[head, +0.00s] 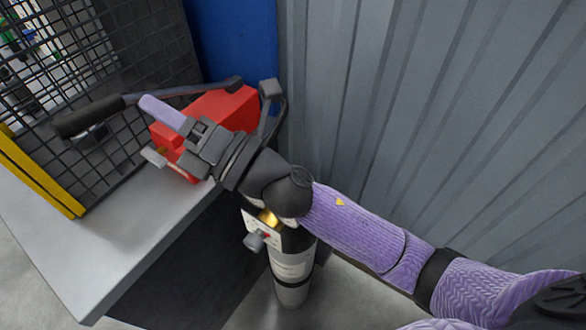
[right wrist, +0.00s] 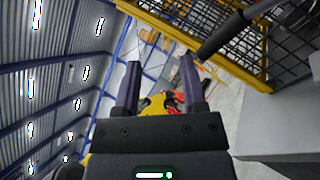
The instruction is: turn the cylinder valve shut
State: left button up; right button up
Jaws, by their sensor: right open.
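A grey cylinder (head: 291,268) with a black band and a white label stands upright on the floor beside the table. Near its top are a brass-coloured valve part (head: 266,217) and a grey knob (head: 254,241) by a white plate; my right wrist hides part of the top. My right gripper (head: 156,134) is open and above the table, up and left of the valve and apart from it. In the right wrist view its two purple fingers (right wrist: 160,85) stand apart with nothing held between them. My left gripper is not in view.
A red box (head: 228,108) sits on the grey table (head: 105,240), partly behind my gripper. A black-gripped handle (head: 88,116) reaches out close to my fingers, and it also shows in the right wrist view (right wrist: 221,36). Black mesh (head: 150,40) and a corrugated wall (head: 430,110) close the back.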

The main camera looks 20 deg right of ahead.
jog(key=s+a+f+n+g+y, duration=0.2)
jog(key=s+a+n+g, duration=0.25)
jog(key=n+g, duration=0.95)
notch_tip(320, 180, down, 6)
jog(key=n+g+h, duration=0.2)
jog(key=n+h, duration=0.4)
jog(key=n, duration=0.3)
jog(key=w+d+f+n+h, duration=0.1)
jog(key=w+d+n+h, duration=0.2)
jog(key=d, duration=0.4)
jog(key=w+d+f+t+h, duration=0.1)
jog(key=w+d+f+h, duration=0.1)
jog(key=d+h, duration=0.45)
jog(key=w+d+f+n+h, duration=0.1)
jog(key=w+d+n+h, duration=0.2)
jog(key=d, duration=0.4)
jog(key=shift+m+h, duration=0.4)
jog(key=shift+h, duration=0.05)
jog(key=f, duration=0.3)
jog(key=f+b, duration=0.1)
jog(key=f, duration=0.6)
jog(key=shift+s+b, duration=0.25)
jog(key=shift+b, duration=0.15)
grip_shut()
